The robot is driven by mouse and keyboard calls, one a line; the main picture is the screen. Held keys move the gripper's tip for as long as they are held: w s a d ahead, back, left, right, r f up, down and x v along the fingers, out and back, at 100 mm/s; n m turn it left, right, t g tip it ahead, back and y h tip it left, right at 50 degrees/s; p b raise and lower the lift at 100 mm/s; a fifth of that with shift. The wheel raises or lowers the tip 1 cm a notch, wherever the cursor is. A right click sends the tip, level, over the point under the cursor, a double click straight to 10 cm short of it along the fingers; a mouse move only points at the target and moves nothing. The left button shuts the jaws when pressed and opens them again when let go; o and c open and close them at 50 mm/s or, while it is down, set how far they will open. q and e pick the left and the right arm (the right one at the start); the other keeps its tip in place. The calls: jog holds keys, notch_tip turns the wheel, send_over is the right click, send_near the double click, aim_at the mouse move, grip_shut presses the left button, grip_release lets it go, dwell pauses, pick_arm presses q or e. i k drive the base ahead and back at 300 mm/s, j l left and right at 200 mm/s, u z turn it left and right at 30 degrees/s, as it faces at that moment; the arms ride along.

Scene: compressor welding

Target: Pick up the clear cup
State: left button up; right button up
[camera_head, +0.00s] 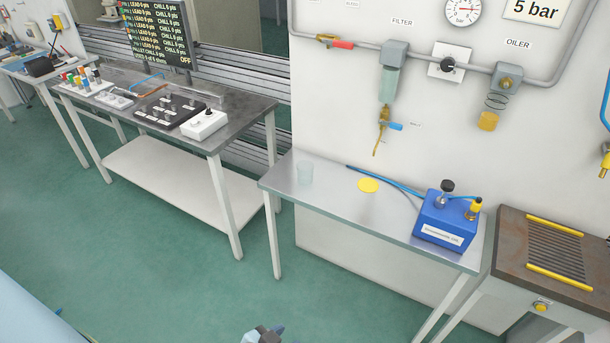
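The clear cup (304,173) is a small, pale, see-through tumbler. It stands upright at the left end of the narrow grey metal table (335,197) by the wall. Nothing touches it. A small grey and light-blue part at the bottom edge of the picture seems to be the end of my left arm, mostly cut off. It is well below and in front of the cup, apart from it, and its fingers cannot be made out. My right gripper is not in view.
A yellow disc (368,185) lies right of the cup, with a blue hose (385,179) behind it leading to a blue box (446,221). A filter (390,80) with a drain valve hangs above. A workbench (150,80) stands left; green floor in front is clear.

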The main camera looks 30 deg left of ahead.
aim_at(304, 169)
jog(key=i+j+u, duration=0.35)
jog(key=j, duration=0.4)
jog(key=i+j+u, duration=0.35)
jog(key=j, duration=0.3)
jog(key=i+j+u, duration=0.35)
jog(key=i+j, duration=0.1)
jog(key=j, duration=0.1)
